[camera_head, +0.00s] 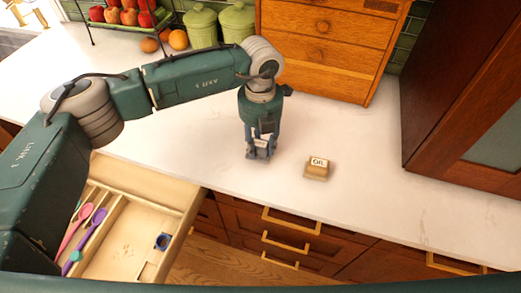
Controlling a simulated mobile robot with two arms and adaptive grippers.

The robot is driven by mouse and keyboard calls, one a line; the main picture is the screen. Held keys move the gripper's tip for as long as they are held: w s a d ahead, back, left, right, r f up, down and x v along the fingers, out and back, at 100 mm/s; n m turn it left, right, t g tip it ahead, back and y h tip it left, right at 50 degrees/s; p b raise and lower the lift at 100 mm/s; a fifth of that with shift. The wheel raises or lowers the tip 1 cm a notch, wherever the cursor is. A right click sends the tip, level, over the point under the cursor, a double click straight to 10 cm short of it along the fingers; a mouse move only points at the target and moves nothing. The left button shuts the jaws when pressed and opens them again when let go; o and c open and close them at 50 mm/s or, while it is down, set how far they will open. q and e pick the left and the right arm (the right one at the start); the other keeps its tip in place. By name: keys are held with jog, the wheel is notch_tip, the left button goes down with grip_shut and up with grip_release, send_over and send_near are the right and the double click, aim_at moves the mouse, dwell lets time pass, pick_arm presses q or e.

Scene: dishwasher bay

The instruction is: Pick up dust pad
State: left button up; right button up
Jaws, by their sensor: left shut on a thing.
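My left gripper (260,153) points straight down over the white countertop, left of a small tan block. It is shut on a small greyish thing, mostly hidden by the fingers. This may be the dust pad, but its shape is too small to make out. I cannot tell whether it touches the counter. The tan block (317,173) has a white label on top and lies on the counter, apart from the gripper. My right gripper is not in view.
A wooden drawer chest (325,50), two green canisters (237,22) and a fruit rack stand at the back. A dark cabinet (455,100) is at the right. An open drawer (125,250) with utensils juts out below. The counter's right side is clear.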

aim_at(260, 143)
pick_arm(q)
notch_tip(260, 143, up, 18)
jog(key=b, duration=0.4)
jog(key=shift+f+b, duration=0.15)
jog(key=shift+b, duration=0.15)
